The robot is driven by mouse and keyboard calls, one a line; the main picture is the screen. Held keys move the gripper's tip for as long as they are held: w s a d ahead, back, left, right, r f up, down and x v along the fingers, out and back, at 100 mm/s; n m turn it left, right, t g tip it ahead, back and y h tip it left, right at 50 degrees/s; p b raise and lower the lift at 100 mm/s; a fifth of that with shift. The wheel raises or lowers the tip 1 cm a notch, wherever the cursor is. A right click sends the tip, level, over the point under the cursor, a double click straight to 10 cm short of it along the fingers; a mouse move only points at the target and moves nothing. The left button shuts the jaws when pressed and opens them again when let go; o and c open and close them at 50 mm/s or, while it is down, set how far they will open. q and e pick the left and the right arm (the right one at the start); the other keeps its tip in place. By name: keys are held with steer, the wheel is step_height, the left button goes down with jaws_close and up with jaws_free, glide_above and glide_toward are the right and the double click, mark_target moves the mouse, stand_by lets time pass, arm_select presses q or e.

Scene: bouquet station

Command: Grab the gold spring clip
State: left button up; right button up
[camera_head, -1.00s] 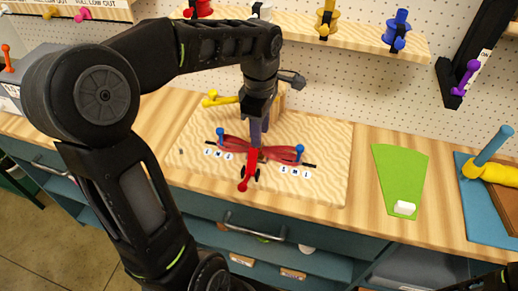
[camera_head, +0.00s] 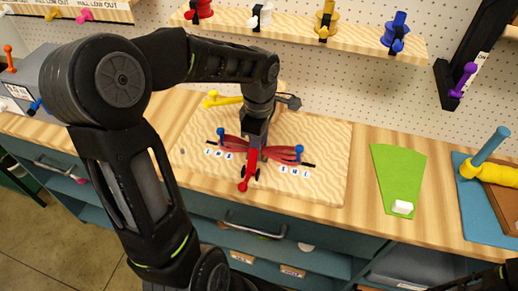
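I cannot make out a gold spring clip for certain. A yellow piece with a rounded end (camera_head: 222,100) lies at the back of the wavy-patterned wooden board (camera_head: 325,150), partly behind my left arm. My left gripper (camera_head: 254,146) points down over the middle of the board, just above or at a red device (camera_head: 249,172) with black wheel-like parts. Red flaps with blue knobs (camera_head: 299,153) spread to both sides of it. My arm hides the space between the fingers, so I cannot tell whether they hold anything. My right gripper does not show.
A shelf behind holds red, white, gold (camera_head: 327,20) and blue (camera_head: 397,33) spools. Farther right is a blue mat (camera_head: 473,210) with a yellow roll (camera_head: 492,173). The counter beside the green mat is clear.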

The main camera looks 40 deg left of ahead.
arm_select(q)
steer(key=shift+c, duration=0.4)
jaws_close()
step_height(320, 180, up, 10)
steer(key=shift+r+b, duration=0.1)
steer(key=shift+b, duration=0.55)
stand_by(0.3)
